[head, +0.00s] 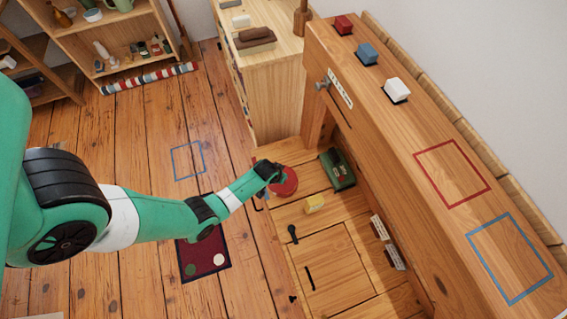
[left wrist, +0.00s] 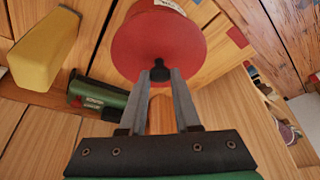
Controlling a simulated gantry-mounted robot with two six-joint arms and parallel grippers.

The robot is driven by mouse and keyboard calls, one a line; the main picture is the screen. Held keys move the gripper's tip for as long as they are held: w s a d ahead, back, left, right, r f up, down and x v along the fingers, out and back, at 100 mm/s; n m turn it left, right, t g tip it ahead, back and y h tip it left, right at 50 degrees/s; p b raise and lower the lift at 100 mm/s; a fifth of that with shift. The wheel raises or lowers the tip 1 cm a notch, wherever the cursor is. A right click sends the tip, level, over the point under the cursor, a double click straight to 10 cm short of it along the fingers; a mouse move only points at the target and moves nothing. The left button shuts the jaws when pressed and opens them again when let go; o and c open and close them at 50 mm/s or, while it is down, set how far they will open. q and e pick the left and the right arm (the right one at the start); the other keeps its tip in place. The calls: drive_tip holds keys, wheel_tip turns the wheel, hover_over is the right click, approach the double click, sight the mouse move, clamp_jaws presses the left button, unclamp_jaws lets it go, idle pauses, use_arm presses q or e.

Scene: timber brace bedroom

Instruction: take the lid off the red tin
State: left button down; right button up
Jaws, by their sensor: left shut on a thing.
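The red tin (head: 287,185) stands on the low wooden surface in the head view, partly hidden behind my left gripper (head: 272,174). In the left wrist view the round red lid (left wrist: 140,48) fills the top middle, with a small black knob (left wrist: 160,73) facing the camera. A bit of white label (left wrist: 171,5) shows beyond the lid. My left gripper (left wrist: 161,78) is shut on the knob, its fingertips on either side of it. Whether the lid is seated on the tin or apart from it I cannot tell. My right gripper is not in view.
A green box (head: 337,168) and a yellow block (head: 314,204) are close to the tin. A raised wooden ledge (head: 400,130) runs along the right, with red, blue and white small items on it. A dark red mat (head: 205,258) lies on the floor at left.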

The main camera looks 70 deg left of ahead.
use_arm(q)
drive_tip(key=s+d+r+p, duration=0.5)
drive_tip(key=s+r, duration=0.3)
drive_tip(key=s, duration=0.3)
drive_tip(key=shift+s+d+p, duration=0.15)
drive_tip(key=shift+d+p, duration=0.1)
drive_tip(key=shift+p, duration=0.6)
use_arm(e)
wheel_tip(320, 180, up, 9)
use_arm(q)
drive_tip(key=shift+n, duration=0.3)
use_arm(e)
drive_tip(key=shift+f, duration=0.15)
